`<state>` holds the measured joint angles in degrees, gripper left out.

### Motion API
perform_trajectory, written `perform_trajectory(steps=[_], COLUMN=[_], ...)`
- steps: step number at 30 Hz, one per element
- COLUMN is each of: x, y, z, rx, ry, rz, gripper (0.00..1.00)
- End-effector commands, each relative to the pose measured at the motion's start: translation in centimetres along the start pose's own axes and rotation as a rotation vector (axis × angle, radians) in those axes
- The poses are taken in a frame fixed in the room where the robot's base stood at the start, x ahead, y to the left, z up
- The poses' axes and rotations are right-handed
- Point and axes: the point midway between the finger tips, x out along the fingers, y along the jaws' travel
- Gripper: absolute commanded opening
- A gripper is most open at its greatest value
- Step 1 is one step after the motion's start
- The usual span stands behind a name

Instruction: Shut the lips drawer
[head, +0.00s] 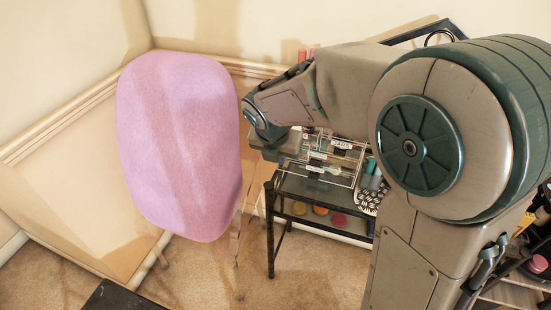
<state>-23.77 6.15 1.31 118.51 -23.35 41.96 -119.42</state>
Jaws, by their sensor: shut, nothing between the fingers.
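A clear acrylic drawer unit (345,162) stands on a small black table, partly hidden behind my arm. One drawer front carries a white label (341,144), too small to read with certainty, so I cannot tell which drawer is the lips drawer. Items show inside the clear drawers. My gripper (268,152) is at the left side of the unit, pointing down and left at the end of my arm. It is shut and empty. I cannot tell whether it touches a drawer.
A pink chair back (178,145) stands close to the left of my gripper. The black table (305,190) has a lower shelf with several round coloured pots (320,210). Bottles (371,166) stand right of the drawers. Carpet (310,265) is clear in front.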

Motion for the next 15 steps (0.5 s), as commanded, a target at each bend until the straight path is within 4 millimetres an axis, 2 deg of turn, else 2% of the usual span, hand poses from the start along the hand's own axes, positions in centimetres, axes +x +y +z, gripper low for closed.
perform_trajectory(steps=[11,15], x=[0.1,0.2], y=[0.0,0.0], z=[0.3,1.3], rx=[0.001,0.004], ry=[0.0,0.001], rz=[0.0,-0.001], gripper=[0.0,0.0])
